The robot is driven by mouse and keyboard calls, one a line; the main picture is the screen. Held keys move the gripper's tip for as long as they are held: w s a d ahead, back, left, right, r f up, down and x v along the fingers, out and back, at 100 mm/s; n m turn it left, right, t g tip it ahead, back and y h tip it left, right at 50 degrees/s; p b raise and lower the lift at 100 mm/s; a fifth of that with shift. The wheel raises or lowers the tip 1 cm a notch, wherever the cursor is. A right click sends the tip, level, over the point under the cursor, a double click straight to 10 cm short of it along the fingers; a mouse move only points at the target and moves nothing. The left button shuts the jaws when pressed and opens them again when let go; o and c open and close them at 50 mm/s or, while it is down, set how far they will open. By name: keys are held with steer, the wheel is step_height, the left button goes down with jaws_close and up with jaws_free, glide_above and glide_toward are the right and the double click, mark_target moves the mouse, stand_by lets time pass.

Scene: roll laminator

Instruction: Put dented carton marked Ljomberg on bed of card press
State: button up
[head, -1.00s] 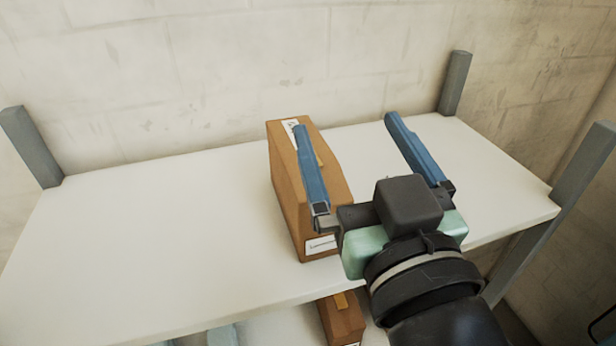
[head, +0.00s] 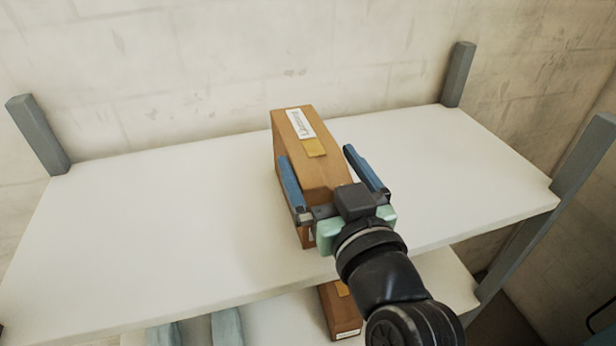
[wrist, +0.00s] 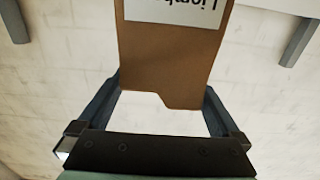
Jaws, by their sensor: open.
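A brown carton (head: 321,163) stands upright on the upper white shelf, with a white label and a yellow patch on its top. In the wrist view the carton (wrist: 165,58) shows a white label reading in part "Ljomb", upside down, and a notch-like dent in its edge outline. My gripper (head: 318,165) is open, with one blue finger on the left side of the carton and the other on the right. In the wrist view the fingers stand either side of the carton. I cannot tell whether they touch it. The card press is not in view.
The white shelf (head: 150,230) is clear to the left and right of the carton. Grey posts (head: 458,75) stand at its corners, with a wall behind. A second brown box (head: 340,310) and blue-grey objects (head: 226,327) sit on the lower shelf.

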steer(key=shift+p+x, duration=0.7)
steer(key=shift+x, duration=1.15)
